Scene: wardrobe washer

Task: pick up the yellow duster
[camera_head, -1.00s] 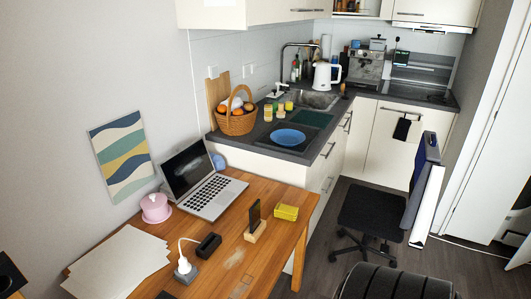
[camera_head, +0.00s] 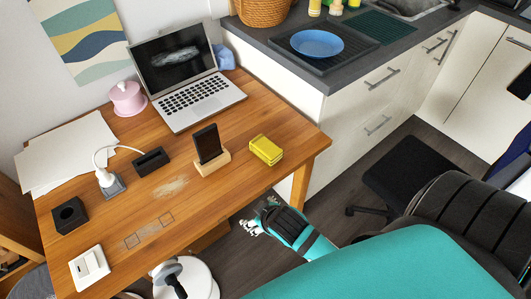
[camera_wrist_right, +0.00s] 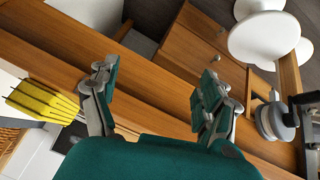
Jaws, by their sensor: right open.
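The yellow duster (camera_head: 266,150) lies as a folded block near the right edge of the wooden desk (camera_head: 215,217). In the right wrist view the duster (camera_wrist_right: 42,100) shows at the left edge, to the left of the fingers. My right gripper (camera_head: 254,220) is beside the desk's front edge in the head view, on the near side of the duster and apart from it. In the wrist view the right gripper (camera_wrist_right: 156,78) has its fingers spread, with nothing between them. My left gripper is in neither view.
A phone on a wooden stand (camera_head: 211,155) is left of the duster, with a laptop (camera_head: 185,85) behind. A counter with a blue plate (camera_head: 317,44) adjoins the desk's far side. A black chair (camera_head: 405,180) stands to the right. The desk edge lies near the gripper.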

